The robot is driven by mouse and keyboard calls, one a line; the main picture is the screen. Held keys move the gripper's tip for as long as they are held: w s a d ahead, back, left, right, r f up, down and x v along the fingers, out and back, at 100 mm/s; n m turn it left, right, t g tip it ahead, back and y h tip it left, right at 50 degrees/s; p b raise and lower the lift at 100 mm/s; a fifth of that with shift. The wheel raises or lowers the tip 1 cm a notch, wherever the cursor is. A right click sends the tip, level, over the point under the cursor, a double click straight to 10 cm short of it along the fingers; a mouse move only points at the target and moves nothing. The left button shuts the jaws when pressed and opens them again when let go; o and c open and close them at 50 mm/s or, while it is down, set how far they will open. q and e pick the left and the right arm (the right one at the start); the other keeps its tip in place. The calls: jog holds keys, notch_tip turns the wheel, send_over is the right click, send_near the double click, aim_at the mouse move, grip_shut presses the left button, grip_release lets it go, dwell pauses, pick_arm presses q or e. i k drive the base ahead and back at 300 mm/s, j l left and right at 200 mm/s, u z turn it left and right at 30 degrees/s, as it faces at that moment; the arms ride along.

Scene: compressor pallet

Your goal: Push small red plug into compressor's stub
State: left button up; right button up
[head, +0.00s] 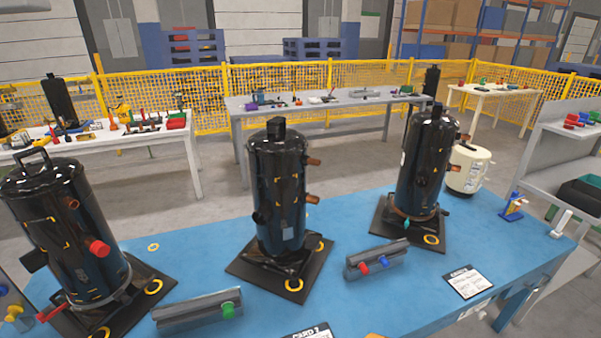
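Three black compressors stand on dark square bases: one at the left (65,225), one in the middle (277,185) and one at the right (421,165). A large red plug (98,248) sits on the left compressor's side, and another red piece (52,313) is low by its base. The middle compressor has bare copper stubs, an upper one (313,161) and a lower one (311,199). A small red plug (363,268) sits in a grey holder (377,251) beside a blue plug (382,262). Neither of my grippers is in view.
Another grey holder (190,312) carries a green plug (228,310). A printed card (468,281) lies on the blue table (345,222) at the right. A cream canister (468,170) stands behind the right compressor. Clear blue surface lies between the compressors.

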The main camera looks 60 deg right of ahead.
aim_at(363, 269)
jog(key=z, duration=2.4)
jog(key=i+l+u, duration=0.1)
jog(key=l+u, duration=0.2)
jog(key=l, duration=0.4)
jog(key=l+u, duration=0.25)
jog(key=l, duration=0.45)
jog(key=l+u, duration=0.3)
jog(key=l, duration=0.4)
jog(key=k+l+u, duration=0.15)
jog(key=l+u, duration=0.15)
jog(key=l, duration=0.4)
